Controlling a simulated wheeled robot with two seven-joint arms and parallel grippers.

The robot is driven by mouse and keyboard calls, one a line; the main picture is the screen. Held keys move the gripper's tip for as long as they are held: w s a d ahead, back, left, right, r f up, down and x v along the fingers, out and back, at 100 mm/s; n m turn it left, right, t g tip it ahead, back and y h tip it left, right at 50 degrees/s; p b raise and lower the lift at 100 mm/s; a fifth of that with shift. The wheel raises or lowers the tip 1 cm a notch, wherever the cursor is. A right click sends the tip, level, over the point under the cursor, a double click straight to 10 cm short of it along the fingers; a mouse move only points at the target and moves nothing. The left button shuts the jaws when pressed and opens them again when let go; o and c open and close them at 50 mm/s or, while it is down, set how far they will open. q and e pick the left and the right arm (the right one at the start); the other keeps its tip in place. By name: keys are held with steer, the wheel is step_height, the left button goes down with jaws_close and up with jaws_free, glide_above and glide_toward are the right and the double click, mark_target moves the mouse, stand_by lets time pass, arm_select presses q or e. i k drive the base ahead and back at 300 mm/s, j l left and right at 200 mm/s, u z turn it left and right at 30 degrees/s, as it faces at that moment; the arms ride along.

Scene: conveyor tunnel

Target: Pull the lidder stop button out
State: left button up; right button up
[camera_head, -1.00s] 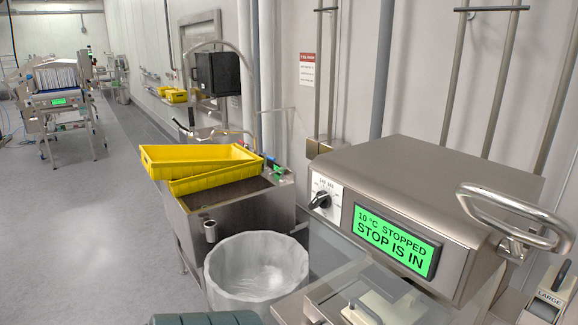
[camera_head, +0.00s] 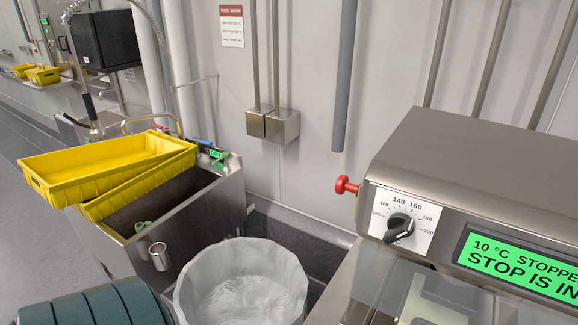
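The lidder (camera_head: 480,165) is a steel machine at the right. Its green display (camera_head: 520,262) reads "10 °C STOPPED" and "STOP IS IN", cut off at the right edge. The stop button (camera_head: 346,186) is a red mushroom knob sticking out of the lidder's left side, just behind the black dial (camera_head: 399,228). Nothing touches it. Neither gripper is in view.
A steel sink (camera_head: 190,215) with stacked yellow crates (camera_head: 110,160) stands at the left. A bin with a clear liner (camera_head: 240,285) stands on the floor between sink and lidder. The wall with vertical pipes (camera_head: 345,75) is behind. Air in front of the button looks clear.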

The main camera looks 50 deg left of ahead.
mark_target(342, 185)
steer(key=k+j, duration=0.1)
steer(key=j, duration=0.8)
steer(key=k+j, duration=0.15)
steer(key=j, duration=0.8)
steer(key=k, duration=0.05)
